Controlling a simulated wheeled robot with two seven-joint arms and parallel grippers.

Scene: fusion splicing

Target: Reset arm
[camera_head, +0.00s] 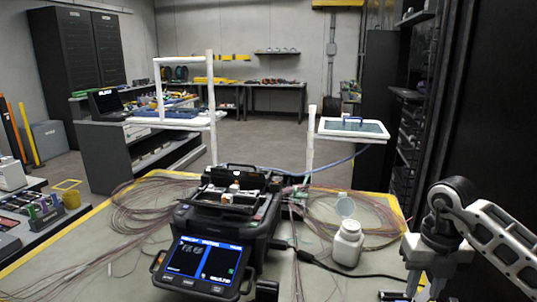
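My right arm comes in from the right edge, and its gripper (425,284) hangs at the bottom right, over the table's right front side. The lower part of this gripper is cut off by the picture's edge, so I cannot tell whether it is open or shut. I see nothing held in the part that shows. My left gripper and arm are not in view. The black fusion splicer (235,203) stands on the table with its lid raised and its blue screen (204,261) lit, left of my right gripper.
A white bottle (347,244) with its cap open stands between the splicer and my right gripper. Coiled thin fibers (148,206) lie on both sides of the table (120,276). A black cable runs right from the splicer. White posts (310,140) rise behind.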

